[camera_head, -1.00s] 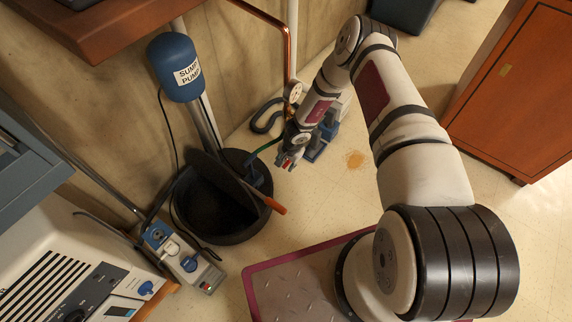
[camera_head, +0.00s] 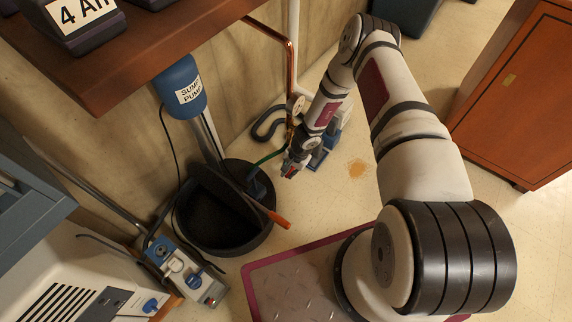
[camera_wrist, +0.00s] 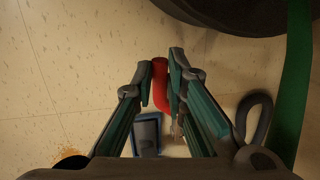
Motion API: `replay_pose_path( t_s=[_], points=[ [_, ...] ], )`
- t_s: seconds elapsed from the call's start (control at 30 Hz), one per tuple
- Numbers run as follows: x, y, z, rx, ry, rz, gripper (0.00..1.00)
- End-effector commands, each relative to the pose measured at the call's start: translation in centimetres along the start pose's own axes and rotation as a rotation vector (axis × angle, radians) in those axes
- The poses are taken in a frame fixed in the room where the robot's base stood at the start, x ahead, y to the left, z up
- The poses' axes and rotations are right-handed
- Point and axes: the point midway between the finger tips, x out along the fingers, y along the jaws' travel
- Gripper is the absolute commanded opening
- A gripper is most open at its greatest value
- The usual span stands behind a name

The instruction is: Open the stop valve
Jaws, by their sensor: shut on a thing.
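My gripper (camera_head: 291,170) is low near the wall, by the foot of the copper pipe (camera_head: 287,65). In the wrist view my gripper (camera_wrist: 161,88) has its two fingers closed around a red handle (camera_wrist: 160,82), which appears to be the stop valve's lever. The handle stands upright in the picture between the fingertips. A small brownish part (camera_wrist: 177,131) shows behind the right finger. The valve body is mostly hidden by my gripper and arm.
A black sump basin (camera_head: 222,240) with an orange-handled tool (camera_head: 278,218) stands left of my gripper. A green hose (camera_wrist: 293,85) runs close by on the right in the wrist view.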

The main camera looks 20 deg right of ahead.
Motion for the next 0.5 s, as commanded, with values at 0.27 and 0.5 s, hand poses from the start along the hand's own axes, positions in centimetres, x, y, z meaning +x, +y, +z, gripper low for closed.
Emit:
replay_pose_path(
  t_s=[0.27, 0.5],
  points=[
    [-0.11, 0.02, 0.08, 0.003, -0.004, -0.001, 0.0],
    [-0.09, 0.03, 0.09, 0.002, -0.003, -0.001, 0.33]
  ],
)
